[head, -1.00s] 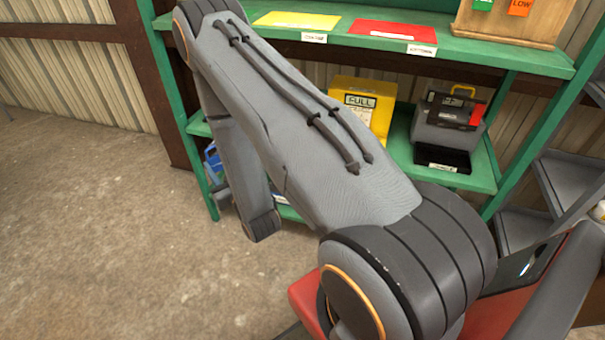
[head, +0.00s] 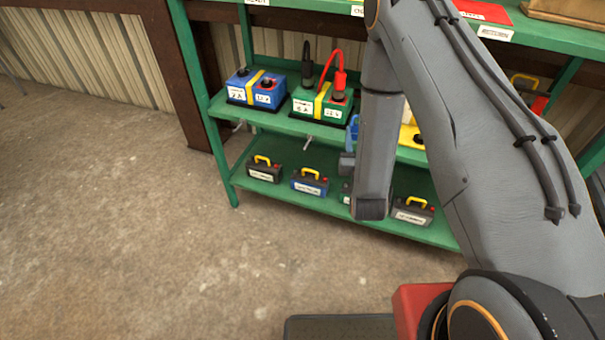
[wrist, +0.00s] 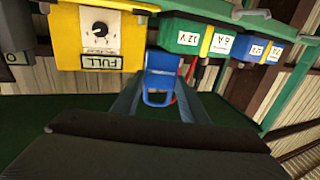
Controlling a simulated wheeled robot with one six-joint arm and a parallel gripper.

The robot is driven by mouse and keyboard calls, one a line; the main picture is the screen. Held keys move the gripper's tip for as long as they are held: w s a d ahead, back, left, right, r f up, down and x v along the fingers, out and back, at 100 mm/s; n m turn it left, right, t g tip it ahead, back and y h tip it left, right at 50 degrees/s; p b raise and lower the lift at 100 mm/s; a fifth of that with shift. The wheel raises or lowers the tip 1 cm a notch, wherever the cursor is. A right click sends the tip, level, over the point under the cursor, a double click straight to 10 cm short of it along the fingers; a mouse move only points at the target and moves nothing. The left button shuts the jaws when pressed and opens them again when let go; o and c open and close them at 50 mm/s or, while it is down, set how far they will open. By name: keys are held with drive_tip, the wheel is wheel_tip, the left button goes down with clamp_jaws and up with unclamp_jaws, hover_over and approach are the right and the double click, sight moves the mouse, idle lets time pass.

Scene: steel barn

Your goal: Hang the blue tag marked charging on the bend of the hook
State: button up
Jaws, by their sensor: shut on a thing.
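The blue tag (wrist: 160,80) is between the fingers of my gripper (wrist: 158,98) in the wrist view. It has a loop-like opening, and no marking on it can be read. In the head view a bit of the blue tag (head: 353,127) shows beside my forearm, which hides most of my gripper (head: 347,160). A pale hook (head: 308,142) sticks out from the front edge of the middle shelf, below the green charger. Another hook (head: 239,126) is below the blue charger, to the left. The tag is right of both hooks in the head view and apart from them.
The blue charger (head: 256,88) and the green charger (head: 321,103), with a red cable, stand on the middle shelf (head: 280,123). Several batteries (head: 310,181) with yellow handles stand on the lower shelf. A yellow box (wrist: 98,36) is close by. Floor (head: 130,230) is clear at left.

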drive_tip(key=s+a+f+m+g+h+b, duration=0.1)
drive_tip(key=a+f+m+h+b, duration=0.15)
drive_tip(key=a+f+b, duration=0.6)
drive_tip(key=a+f+m+h+b, duration=0.1)
drive_tip(key=a+f+h+b, duration=0.2)
drive_tip(key=a+f+b, duration=0.5)
drive_tip(key=w+b, duration=0.5)
drive_tip(key=w, duration=0.4)
drive_tip(key=shift+f, duration=0.15)
idle(0.5)
drive_tip(key=shift+d+f, duration=0.1)
idle(0.5)
drive_tip(key=o, duration=1.1)
